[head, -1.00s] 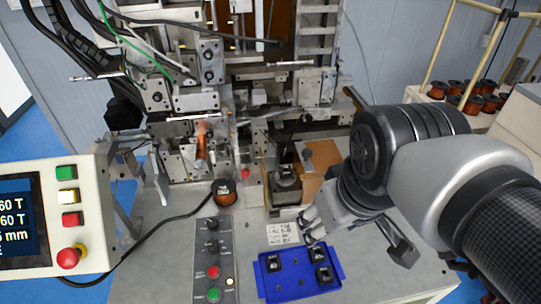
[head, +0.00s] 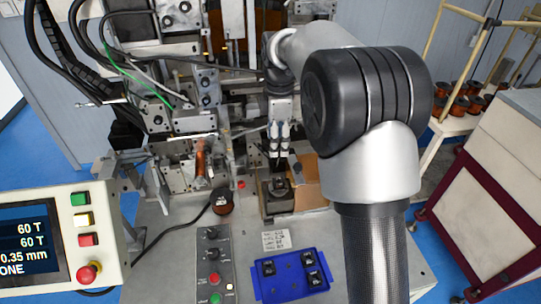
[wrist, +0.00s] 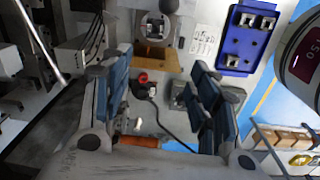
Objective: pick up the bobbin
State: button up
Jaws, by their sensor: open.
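A dark square bobbin (head: 280,187) sits on a grey block fixture (head: 278,205) in front of the winding machine. In the wrist view the bobbin (wrist: 153,27) shows at the top centre, beyond the fingertips. My gripper (head: 276,160) points down above the bobbin in the head view, apart from it as far as I can tell. In the wrist view my gripper (wrist: 160,80) has its two blue-padded fingers spread wide, with nothing held between them.
A blue tray (head: 283,256) with three dark bobbins stands at the front. An orange copper-coloured part (head: 200,160) is on the machine left of my gripper. A button panel (head: 213,265) and a control screen (head: 25,240) are at left. Machine frames stand close behind.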

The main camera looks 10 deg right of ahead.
jog(key=w+f+n, duration=0.1)
jog(key=w+f, duration=0.1)
jog(key=b, duration=0.1)
send_over(277, 180)
jog(key=f, duration=1.2)
jog(key=shift+s+a, duration=0.35)
jog(key=shift+d+f+b, duration=0.15)
jog(key=shift+f+b, duration=0.1)
jog(key=shift+f, duration=1.1)
jog(key=shift+d+f+b, duration=0.15)
jog(key=shift+f+b, duration=0.05)
jog(key=shift+f, duration=1.1)
jog(key=c, duration=0.9)
jog(key=shift+r, duration=0.1)
notch_tip(277, 180, up, 20)
jog(key=p, duration=0.2)
jog(key=shift+p, duration=0.3)
jog(key=shift+s, duration=0.1)
